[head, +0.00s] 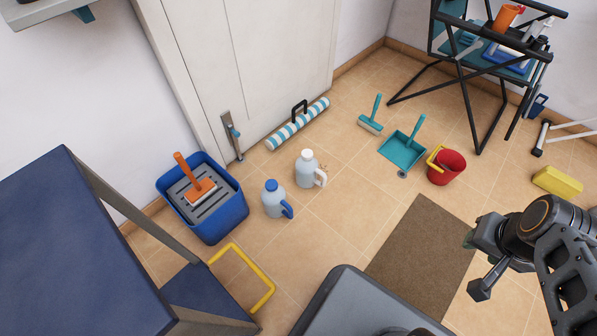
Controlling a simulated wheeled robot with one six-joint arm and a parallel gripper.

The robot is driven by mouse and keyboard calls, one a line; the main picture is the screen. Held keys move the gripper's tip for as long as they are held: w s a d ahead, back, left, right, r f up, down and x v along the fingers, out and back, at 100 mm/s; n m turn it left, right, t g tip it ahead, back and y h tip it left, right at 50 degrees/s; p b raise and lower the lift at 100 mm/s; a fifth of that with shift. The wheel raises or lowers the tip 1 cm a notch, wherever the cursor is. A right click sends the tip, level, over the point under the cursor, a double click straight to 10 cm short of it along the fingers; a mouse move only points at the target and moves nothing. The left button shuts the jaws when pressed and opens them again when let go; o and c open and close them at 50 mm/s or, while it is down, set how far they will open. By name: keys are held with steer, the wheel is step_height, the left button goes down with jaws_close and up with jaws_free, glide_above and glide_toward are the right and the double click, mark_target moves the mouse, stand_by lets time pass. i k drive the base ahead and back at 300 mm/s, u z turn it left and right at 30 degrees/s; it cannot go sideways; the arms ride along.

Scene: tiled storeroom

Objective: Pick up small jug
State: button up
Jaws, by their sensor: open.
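Two pale grey jugs stand upright side by side on the floor in the head view. One has a blue cap and blue handle (273,201). The other has a white cap and a pale handle (306,172), and stands a little farther back and to the right. They look close in size; I cannot tell which one is the small jug. My gripper (474,266) is open and empty at the right, above the floor near the brown mat, well apart from both jugs.
A blue bucket (233,222) with an orange-handled brush on its grate stands left of the jugs. A striped roll (290,128) lies behind them by the door. A teal dustpan (396,153) and red bucket (452,168) are right. A brown mat (408,268) lies on clear floor.

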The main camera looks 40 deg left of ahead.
mark_target(275, 204)
steer(key=i, duration=1.25)
steer(key=u, duration=4.15)
steer(key=i, duration=0.5)
